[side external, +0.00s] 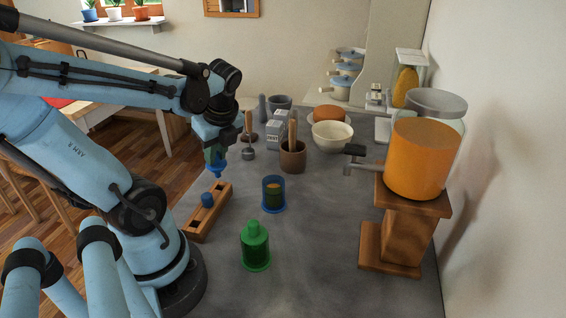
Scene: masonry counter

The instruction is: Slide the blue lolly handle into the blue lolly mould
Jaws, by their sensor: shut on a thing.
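My gripper (212,153) points down above the far end of the wooden rack and is shut on the blue lolly handle (215,169). The handle's blue flange and narrow lower end show below the fingers; its upper part is mostly hidden and looks greenish there. The handle hangs upright, clear of the counter. The blue lolly mould (273,196) stands upright on the counter, right of and nearer than the handle. The handle and mould are apart.
A wooden rack (201,226) with a blue peg-like piece (208,199) lies left of the mould. A green mould (255,247) with a green top stands in front. Juice dispenser (418,160) stands right; mortar (292,157) and bowl (333,136) stand behind. Counter right of the blue mould is clear.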

